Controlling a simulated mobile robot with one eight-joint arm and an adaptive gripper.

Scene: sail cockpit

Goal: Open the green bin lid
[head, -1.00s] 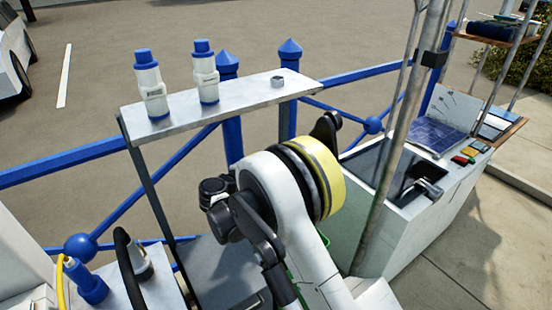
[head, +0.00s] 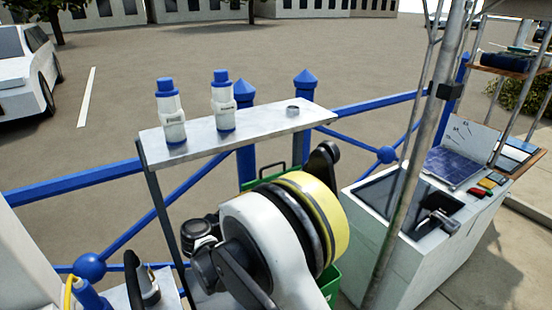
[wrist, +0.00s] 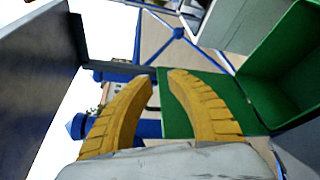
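The green bin (head: 331,283) stands behind my arm in the head view, mostly hidden by it. A green panel with a handle-like loop (head: 277,169), seemingly the lid, shows upright above and behind my arm. In the wrist view, this flat green panel (wrist: 205,110) lies behind my fingers, and the bin's open green inside (wrist: 283,72) shows at the right. The lid looks raised. My gripper (wrist: 162,81) has two yellow fingers with a narrow gap between the tips and nothing between them. I cannot tell whether a finger touches the panel. The head view hides my gripper.
Blue railings (head: 70,184) run behind. A white console (head: 415,250) and a metal pole (head: 405,200) stand at the right.

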